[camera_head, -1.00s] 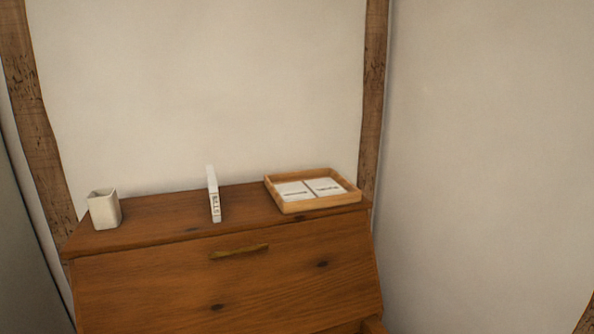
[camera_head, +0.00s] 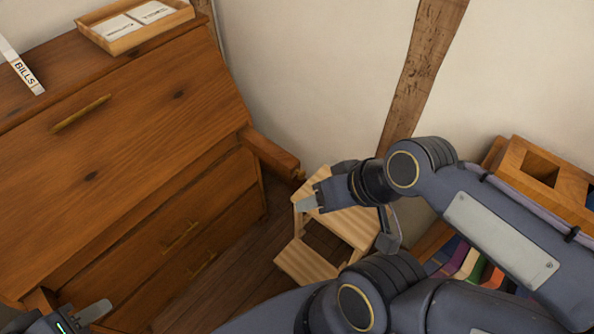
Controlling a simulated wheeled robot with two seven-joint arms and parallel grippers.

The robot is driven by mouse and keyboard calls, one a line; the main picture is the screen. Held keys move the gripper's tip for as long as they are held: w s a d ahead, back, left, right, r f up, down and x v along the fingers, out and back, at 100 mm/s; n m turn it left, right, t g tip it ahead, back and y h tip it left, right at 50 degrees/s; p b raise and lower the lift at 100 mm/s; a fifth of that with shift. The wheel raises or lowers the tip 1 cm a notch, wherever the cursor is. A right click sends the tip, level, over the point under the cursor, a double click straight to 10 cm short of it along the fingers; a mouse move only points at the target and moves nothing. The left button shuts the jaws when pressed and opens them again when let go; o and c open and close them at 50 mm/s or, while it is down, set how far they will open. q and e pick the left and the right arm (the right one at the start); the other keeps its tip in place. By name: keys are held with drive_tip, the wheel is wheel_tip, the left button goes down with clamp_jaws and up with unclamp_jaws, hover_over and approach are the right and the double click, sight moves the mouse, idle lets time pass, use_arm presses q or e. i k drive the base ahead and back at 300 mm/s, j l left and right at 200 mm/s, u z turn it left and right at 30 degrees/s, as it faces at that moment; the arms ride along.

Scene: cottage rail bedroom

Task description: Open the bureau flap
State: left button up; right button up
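The brown wooden bureau stands at the left. Its sloping flap (camera_head: 130,125) is closed, with a narrow brass-coloured handle (camera_head: 80,114) near its top edge. My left gripper (camera_head: 95,312) shows only partly at the bottom left corner, low in front of the bureau and apart from the handle. Its opening cannot be made out. My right gripper (camera_head: 306,203) is right of the bureau, over a light wooden step stool, far from the handle. A pale fingertip shows, but I cannot tell whether it is open. Neither gripper visibly holds anything.
A wooden bar (camera_head: 270,154) juts from the bureau's right side below the flap. Drawers (camera_head: 190,235) lie beneath. A tray (camera_head: 135,37) and a "BILLS" item (camera_head: 22,70) are on top. The step stool (camera_head: 347,222) and a book-filled shelf (camera_head: 515,160) stand to the right.

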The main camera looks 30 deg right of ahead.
sight(69, 172)
drive_tip(key=j+u, duration=0.2)
drive_tip(key=u, duration=0.15)
drive_tip(key=i+j+u, duration=0.15)
drive_tip(key=u, duration=0.25)
drive_tip(key=i+j+u, duration=0.1)
drive_tip(key=u, duration=0.25)
drive_tip(key=j, duration=0.1)
